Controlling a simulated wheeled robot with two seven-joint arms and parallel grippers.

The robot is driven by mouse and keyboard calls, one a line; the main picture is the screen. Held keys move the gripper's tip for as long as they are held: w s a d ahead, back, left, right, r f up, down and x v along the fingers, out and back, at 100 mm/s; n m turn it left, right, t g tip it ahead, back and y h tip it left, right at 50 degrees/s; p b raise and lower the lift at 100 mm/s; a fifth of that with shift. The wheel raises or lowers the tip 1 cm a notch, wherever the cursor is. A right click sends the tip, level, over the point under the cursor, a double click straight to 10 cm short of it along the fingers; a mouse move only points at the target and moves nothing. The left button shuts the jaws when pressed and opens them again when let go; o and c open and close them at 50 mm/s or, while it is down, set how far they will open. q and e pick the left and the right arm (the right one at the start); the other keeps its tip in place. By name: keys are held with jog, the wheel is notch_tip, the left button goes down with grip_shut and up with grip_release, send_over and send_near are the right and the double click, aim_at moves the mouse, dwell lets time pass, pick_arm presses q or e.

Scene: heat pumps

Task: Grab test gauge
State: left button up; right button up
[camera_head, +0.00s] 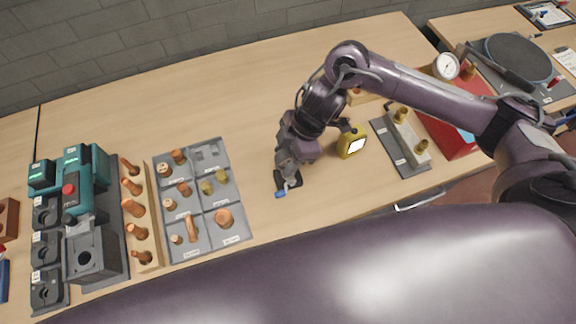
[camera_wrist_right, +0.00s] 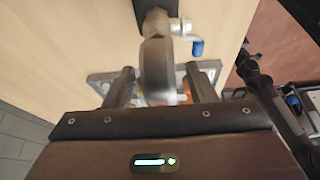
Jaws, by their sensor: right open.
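My right gripper (camera_head: 288,170) reaches down over the middle of the bench. In the right wrist view my right gripper (camera_wrist_right: 160,82) is open, with a finger on each side of a grey rounded body (camera_wrist_right: 157,66), perhaps the test gauge seen edge-on. No dial face shows on it. It joins a metal valve fitting (camera_wrist_right: 165,25) with a blue handle (camera_wrist_right: 197,47); the blue handle also shows in the head view (camera_head: 280,193). My gripper hides most of this body in the head view. I cannot tell whether the fingers touch it. My left gripper is out of view.
A yellow device (camera_head: 351,143) stands close right of my right gripper. A white dial gauge (camera_head: 447,66) sits farther right, by a red box (camera_head: 455,130). A grey tray of fittings (camera_head: 240,225) lies to the left, then a green machine (camera_head: 75,185).

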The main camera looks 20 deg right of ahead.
jog(key=shift+a+f, duration=0.1)
jog(key=shift+f, duration=0.15)
grip_shut()
jog(key=shift+r, duration=0.1)
